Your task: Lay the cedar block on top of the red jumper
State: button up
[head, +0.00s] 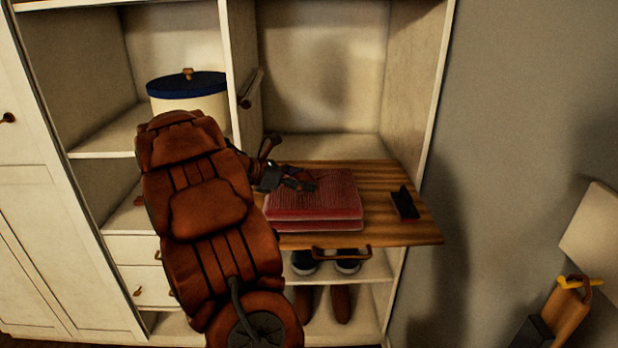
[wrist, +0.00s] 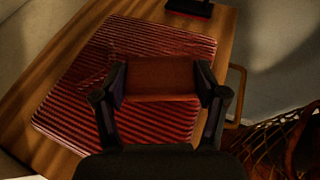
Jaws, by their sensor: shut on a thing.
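The red jumper (head: 315,200) lies folded on a wooden pull-out shelf (head: 408,228); its ribbed top also fills much of the wrist view (wrist: 150,122). My gripper (head: 290,183) is over the back left part of the jumper. In the wrist view my gripper (wrist: 162,88) is shut on the cedar block (wrist: 160,76), a plain reddish-brown block, with one finger at each end. The block appears over the jumper in that view. I cannot tell whether its underside touches the cloth. In the head view the block is mostly hidden by my gripper.
A white box with a blue lid (head: 187,90) sits in the left compartment. Shoes (head: 325,262) stand below the shelf. Cabinet walls bound the space; bare shelf shows right of the jumper.

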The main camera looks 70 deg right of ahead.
aim_at(309, 180)
jog(key=d, duration=0.2)
jog(key=d+p, duration=0.1)
jog(key=d, duration=0.3)
jog(key=shift+w+d+f, duration=0.15)
jog(key=shift+w+f, duration=0.15)
jog(key=shift+f+p, duration=0.8)
jog(key=shift+f, duration=0.95)
jog(key=shift+f, duration=0.15)
jog(key=o, duration=0.9)
jog(key=shift+o, duration=0.2)
